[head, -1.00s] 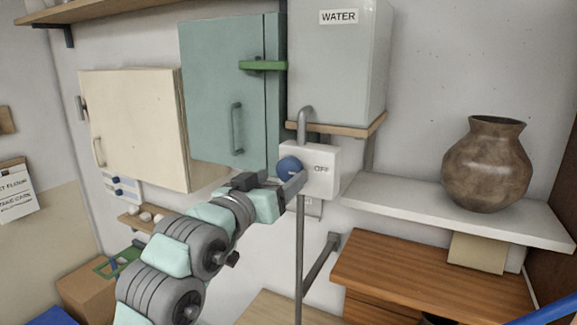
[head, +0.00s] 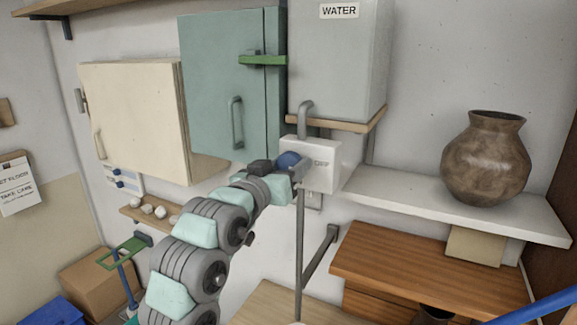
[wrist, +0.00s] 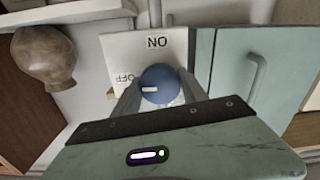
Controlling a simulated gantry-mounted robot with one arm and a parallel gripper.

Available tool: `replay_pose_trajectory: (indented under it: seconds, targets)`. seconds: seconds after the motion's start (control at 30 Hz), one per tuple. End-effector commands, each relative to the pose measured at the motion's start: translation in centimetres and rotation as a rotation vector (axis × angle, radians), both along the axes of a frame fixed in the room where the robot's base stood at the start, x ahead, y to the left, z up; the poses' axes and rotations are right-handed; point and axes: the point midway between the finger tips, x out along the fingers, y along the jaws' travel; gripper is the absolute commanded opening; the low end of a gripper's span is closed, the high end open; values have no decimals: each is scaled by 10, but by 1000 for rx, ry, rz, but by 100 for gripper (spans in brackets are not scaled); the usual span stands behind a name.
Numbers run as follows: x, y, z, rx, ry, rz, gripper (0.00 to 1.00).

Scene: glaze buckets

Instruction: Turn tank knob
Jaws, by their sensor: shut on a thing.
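The blue round tank knob (wrist: 165,77) sits on a white switch box (wrist: 178,42) in the wrist view. A short white mark on the knob lies on the side toward the "OFF" label. The "ON" label is seen upside down in that view. My gripper (wrist: 156,90) is shut on the knob, one finger on each side. In the head view the knob (head: 288,160) shows above my gripper (head: 292,170), and the box (head: 322,155) hangs below the grey water tank (head: 335,70).
A teal cabinet (head: 222,75) with a green bracket (head: 262,60) is left of the tank. A cream cabinet (head: 130,110) is further left. A brown vase (head: 487,160) stands on a white shelf (head: 430,205) at right. A pipe (head: 299,250) runs down below the box.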

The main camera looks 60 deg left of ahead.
Motion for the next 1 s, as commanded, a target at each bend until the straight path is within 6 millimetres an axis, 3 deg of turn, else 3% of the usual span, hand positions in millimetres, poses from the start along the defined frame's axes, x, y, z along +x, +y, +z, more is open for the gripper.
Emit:
replay_pose_trajectory:
  seconds: [0.4,0.67,1.0]
  targets:
    - [0,0,0,0,0,-1,10]
    - [0,0,-2,23,15,-1,10]
    - [0,-1,-5,188,133,1,10]
